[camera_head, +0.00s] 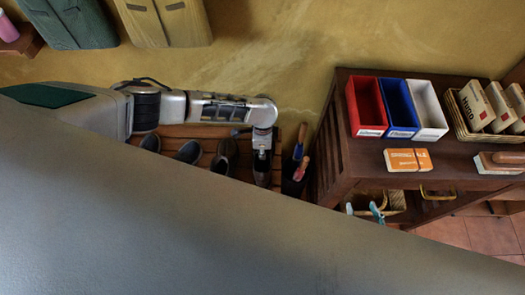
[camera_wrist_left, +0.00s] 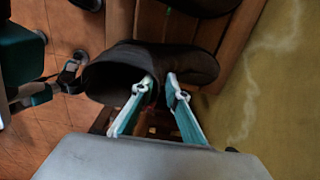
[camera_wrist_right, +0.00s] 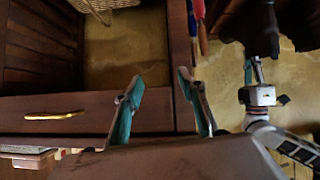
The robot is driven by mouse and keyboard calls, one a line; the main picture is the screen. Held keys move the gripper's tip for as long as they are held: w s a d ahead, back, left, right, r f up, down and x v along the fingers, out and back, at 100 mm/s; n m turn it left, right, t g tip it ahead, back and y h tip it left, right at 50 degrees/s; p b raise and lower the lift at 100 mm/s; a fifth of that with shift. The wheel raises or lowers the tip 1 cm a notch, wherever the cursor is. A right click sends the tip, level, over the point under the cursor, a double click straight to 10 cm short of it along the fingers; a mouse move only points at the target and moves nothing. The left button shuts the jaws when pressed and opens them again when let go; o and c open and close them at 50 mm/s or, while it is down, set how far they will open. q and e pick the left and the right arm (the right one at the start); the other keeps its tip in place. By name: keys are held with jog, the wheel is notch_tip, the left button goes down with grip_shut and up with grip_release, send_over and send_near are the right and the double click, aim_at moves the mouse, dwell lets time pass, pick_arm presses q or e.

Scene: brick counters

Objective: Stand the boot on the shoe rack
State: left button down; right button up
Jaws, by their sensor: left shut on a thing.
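The dark boot (camera_wrist_left: 115,80) is between the teal fingers of my left gripper (camera_wrist_left: 155,84), which is shut on its shaft. Its opening faces the lower left in the left wrist view and its toe points right. In the head view the boot (camera_head: 262,172) is mostly hidden under my left gripper, at the right end of the slatted wooden shoe rack (camera_head: 172,131). I cannot tell whether its sole touches the slats. It also shows in the right wrist view (camera_wrist_right: 255,28). My right gripper (camera_wrist_right: 158,84) is open and empty, beside the wooden shelf unit.
Several dark shoes (camera_head: 188,152) stand on the rack left of the boot. Blue- and red-handled tools (camera_head: 300,152) stand right of it. The shelf unit (camera_head: 345,150) carries red, blue and white bins (camera_head: 430,112). A drawer with a brass handle (camera_wrist_right: 55,116) is near my right gripper.

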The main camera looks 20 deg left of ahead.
pick_arm(q)
jog(key=shift+f, duration=0.3)
jog(key=c, duration=1.9)
grip_release()
notch_tip(320, 180, up, 12)
